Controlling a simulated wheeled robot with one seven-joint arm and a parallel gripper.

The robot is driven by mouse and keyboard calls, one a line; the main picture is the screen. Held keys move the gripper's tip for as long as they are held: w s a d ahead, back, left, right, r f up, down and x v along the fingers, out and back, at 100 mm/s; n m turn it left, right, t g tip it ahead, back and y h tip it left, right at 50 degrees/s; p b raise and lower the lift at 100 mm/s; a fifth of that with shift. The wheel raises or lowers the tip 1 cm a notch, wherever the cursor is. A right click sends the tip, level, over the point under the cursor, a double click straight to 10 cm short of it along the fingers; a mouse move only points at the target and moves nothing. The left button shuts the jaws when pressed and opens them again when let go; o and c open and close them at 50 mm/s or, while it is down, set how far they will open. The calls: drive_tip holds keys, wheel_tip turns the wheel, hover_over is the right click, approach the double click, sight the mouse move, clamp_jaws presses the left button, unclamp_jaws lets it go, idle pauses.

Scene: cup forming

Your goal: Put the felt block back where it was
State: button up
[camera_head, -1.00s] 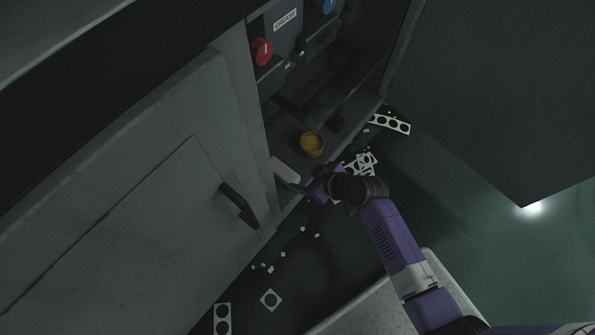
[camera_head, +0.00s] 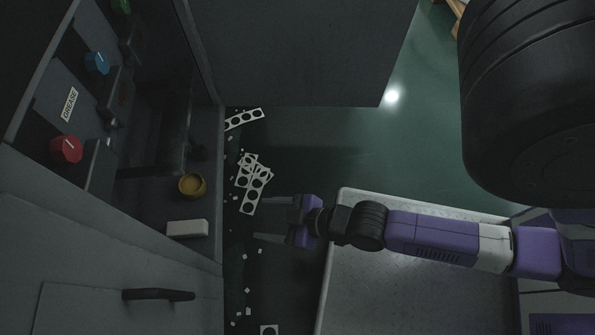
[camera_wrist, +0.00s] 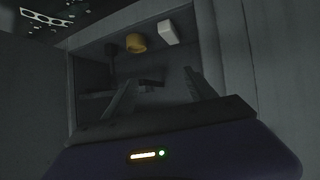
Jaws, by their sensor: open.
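The felt block (camera_head: 187,228), pale and oblong, lies on the shelf of the machine's recess, close to its front edge. It also shows near the top of the wrist view (camera_wrist: 166,32). My gripper (camera_head: 264,219) is open and empty, outside the recess to the right of the block, with its fingers pointing towards the machine and apart from the block. In the wrist view both fingers (camera_wrist: 162,78) stand wide apart with nothing between them.
A yellow tin (camera_head: 191,187) stands beside the block; it also shows in the wrist view (camera_wrist: 136,43). Red (camera_head: 66,149) and blue (camera_head: 96,63) knobs sit on the panel by a GREASE label (camera_head: 69,104). Punched strips (camera_head: 250,184) litter the floor. A cabinet handle (camera_head: 158,295) juts out.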

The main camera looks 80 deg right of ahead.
drive_tip(key=s+a+r+t, duration=0.1)
drive_tip(key=s+r, duration=0.3)
drive_tip(key=r, duration=0.5)
drive_tip(key=s+a+r+t, duration=0.1)
drive_tip(key=s+r+t, duration=0.1)
drive_tip(key=r, duration=0.7)
drive_tip(key=shift+s+a+r+m, duration=0.25)
drive_tip(key=shift+s+m, duration=0.15)
drive_tip(key=shift+s, duration=0.45)
